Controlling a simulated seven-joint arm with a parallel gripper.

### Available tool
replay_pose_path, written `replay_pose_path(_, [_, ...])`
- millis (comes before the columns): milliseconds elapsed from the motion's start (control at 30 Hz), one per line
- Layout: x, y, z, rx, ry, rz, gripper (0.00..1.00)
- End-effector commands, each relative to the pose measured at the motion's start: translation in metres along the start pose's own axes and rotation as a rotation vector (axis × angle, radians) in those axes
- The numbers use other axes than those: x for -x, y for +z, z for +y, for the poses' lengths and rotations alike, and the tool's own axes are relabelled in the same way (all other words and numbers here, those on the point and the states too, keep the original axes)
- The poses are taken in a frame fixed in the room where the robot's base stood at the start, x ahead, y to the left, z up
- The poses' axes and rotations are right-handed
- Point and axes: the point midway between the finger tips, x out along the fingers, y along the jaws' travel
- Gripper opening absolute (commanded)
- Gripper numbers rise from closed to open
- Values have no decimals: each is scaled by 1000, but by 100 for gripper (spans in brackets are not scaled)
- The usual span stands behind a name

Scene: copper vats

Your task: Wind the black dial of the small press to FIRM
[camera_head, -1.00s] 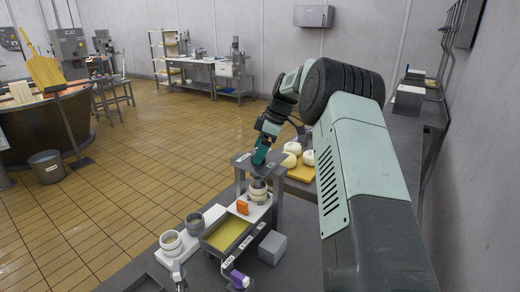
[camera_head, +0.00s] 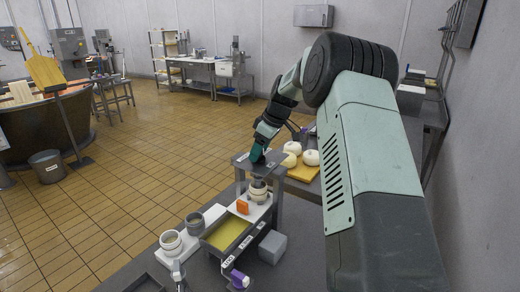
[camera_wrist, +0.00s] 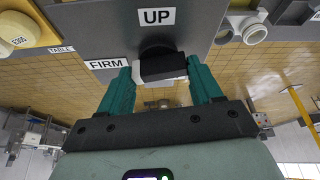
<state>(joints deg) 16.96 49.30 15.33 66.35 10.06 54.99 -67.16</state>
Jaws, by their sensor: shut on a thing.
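The small press (camera_head: 277,186) is a grey stand with labels on its top plate, at the middle of the bench in the head view. My gripper (camera_head: 258,156) points down at its top. In the wrist view my gripper's teal fingers (camera_wrist: 160,70) stand on either side of the black dial (camera_wrist: 158,51) and are shut on its bar-shaped grip, which has a pale face. The FIRM label (camera_wrist: 106,64) is left of the dial and the UP label (camera_wrist: 157,17) is above it. Any pointer mark on the dial is hard to make out.
A white mould (camera_head: 258,194) stands under the press. Round cheeses lie on a yellow board (camera_head: 302,173) behind the press.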

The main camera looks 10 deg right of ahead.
Motion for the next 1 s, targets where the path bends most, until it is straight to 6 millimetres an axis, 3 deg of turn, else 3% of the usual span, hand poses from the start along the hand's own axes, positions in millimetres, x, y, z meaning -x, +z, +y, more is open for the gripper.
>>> replay_pose_path(233, [1,0,0,-3,1,0,34])
replay_pose_path(267, [1,0,0,-3,0,0,66])
replay_pose_path(433, [1,0,0,-2,1,0,89])
replay_pose_path(767, [4,0,0,-1,2,1,89])
replay_pose_path(1000, [44,0,1,-2,5,2,89])
